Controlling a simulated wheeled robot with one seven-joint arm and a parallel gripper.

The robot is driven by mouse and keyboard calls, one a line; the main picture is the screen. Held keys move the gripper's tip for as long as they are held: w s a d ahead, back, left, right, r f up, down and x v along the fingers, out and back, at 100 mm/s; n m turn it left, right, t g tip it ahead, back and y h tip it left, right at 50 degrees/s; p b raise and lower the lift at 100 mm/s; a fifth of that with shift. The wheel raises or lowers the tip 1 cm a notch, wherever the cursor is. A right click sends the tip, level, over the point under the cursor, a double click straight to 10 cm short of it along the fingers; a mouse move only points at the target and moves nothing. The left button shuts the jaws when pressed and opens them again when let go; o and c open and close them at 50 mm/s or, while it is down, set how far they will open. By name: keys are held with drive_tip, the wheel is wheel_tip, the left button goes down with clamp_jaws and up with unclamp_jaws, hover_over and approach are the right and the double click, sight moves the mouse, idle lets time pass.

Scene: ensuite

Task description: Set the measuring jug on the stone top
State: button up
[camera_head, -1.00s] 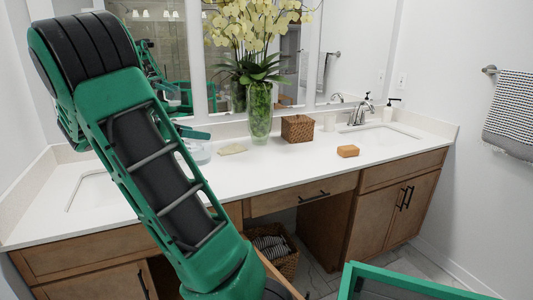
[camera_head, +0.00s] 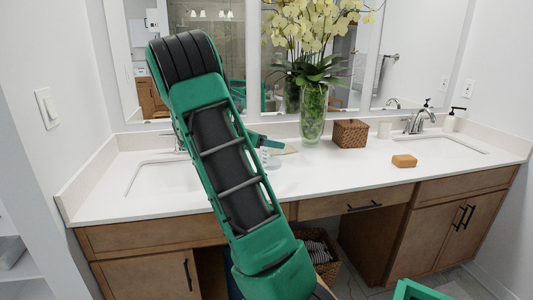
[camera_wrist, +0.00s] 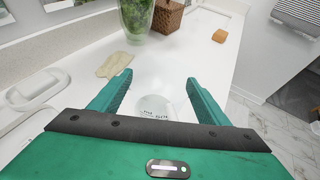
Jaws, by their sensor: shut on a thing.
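The measuring jug (camera_wrist: 154,107) is clear, with small printed marks, and sits between the two green fingers of my gripper (camera_wrist: 160,80) in the wrist view. My gripper is shut on it. In the head view the jug (camera_head: 270,157) shows only in part behind my arm, over the counter. The stone top (camera_head: 345,180) is the long white counter. I cannot tell whether the jug's base touches it or hangs just above it.
A tan cloth or sponge-like piece (camera_wrist: 115,64), a glass vase of yellow orchids (camera_head: 312,112) and a woven box (camera_head: 350,133) stand near the jug. An orange-brown soap block (camera_head: 404,161) lies to the right. A sink (camera_head: 160,177) is at left. The front middle counter is clear.

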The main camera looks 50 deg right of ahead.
sight(269, 150)
drive_tip(key=shift+f, duration=1.95)
drive_tip(key=o, duration=1.5)
drive_tip(key=shift+f, duration=0.1)
drive_tip(key=shift+o, duration=0.2)
